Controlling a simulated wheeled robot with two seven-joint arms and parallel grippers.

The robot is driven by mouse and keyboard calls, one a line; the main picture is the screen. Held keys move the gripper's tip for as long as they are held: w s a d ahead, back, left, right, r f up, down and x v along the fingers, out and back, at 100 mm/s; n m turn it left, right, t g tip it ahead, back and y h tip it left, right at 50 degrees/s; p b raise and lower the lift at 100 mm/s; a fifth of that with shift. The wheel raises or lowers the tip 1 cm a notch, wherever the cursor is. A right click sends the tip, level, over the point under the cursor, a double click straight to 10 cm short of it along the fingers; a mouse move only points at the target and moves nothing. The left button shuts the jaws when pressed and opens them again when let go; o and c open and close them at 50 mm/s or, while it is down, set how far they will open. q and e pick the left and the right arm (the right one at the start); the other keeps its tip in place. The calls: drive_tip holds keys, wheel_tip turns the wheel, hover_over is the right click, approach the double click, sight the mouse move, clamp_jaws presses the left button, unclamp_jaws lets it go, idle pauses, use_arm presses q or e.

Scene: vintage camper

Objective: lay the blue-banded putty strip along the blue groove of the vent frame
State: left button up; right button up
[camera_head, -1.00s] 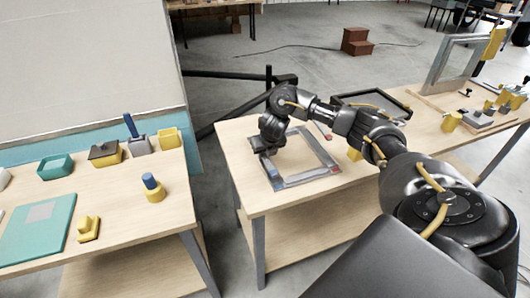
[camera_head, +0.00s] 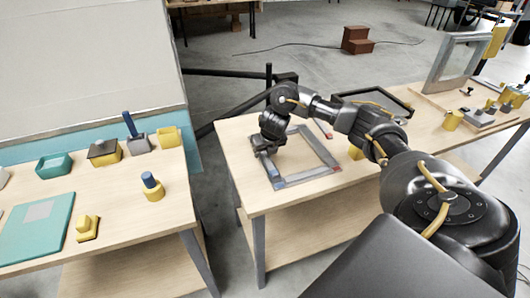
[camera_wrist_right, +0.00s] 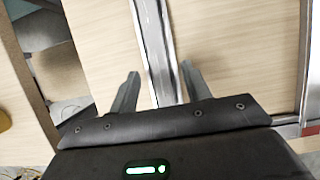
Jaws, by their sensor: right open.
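The grey square vent frame (camera_head: 322,146) lies flat on the middle table. A blue mark (camera_head: 279,184) shows at its near left corner, and red marks show at its right corners. My right gripper (camera_head: 262,152) is over the frame's left side. In the right wrist view my right gripper (camera_wrist_right: 160,72) is open, its fingers apart on either side of a grey frame bar (camera_wrist_right: 152,25). A grey band runs along that bar; I cannot tell whether it is the putty strip or the bare groove. No blue band shows there. My left gripper is not in view.
A dark tray (camera_head: 372,104) lies behind the frame, with a yellow block (camera_head: 355,153) to the frame's right. An upright frame (camera_head: 459,62) and a yellow cup (camera_head: 452,120) stand on the right. The left table (camera_head: 120,215) holds several teal and yellow items.

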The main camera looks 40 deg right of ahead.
drive_tip(key=p+v, duration=0.4)
drive_tip(key=v, duration=0.6)
drive_tip(key=shift+s+a+f, duration=0.1)
drive_tip(key=shift+a+f, duration=0.05)
